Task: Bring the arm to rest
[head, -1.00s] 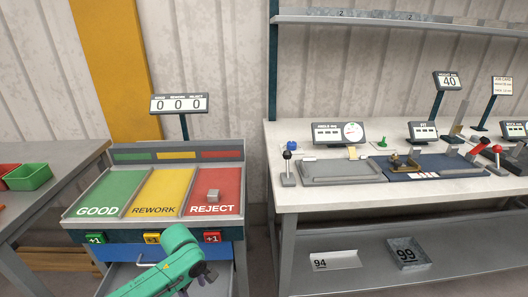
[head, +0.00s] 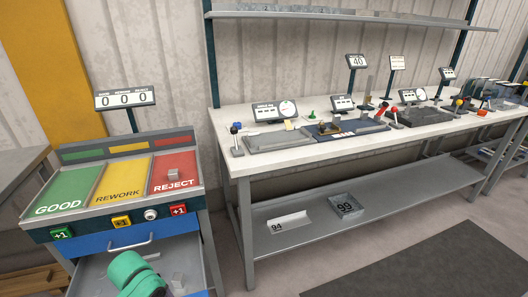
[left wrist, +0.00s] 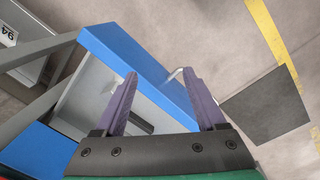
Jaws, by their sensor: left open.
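My left arm, green, shows at the bottom of the head view in front of the sorting stand (head: 130,222); its gripper is not clear there. In the left wrist view my left gripper (left wrist: 161,75) is open, with two purple fingers apart and nothing between the tips. Behind the fingers is the blue-fronted drawer (left wrist: 110,45), which stands open; it also shows in the head view (head: 95,275). A small grey block (head: 172,175) sits on the red REJECT tray. My right gripper is not in view.
A dark mat (head: 440,270) lies on the floor. The counter display (head: 125,98) reads 0 0 0.

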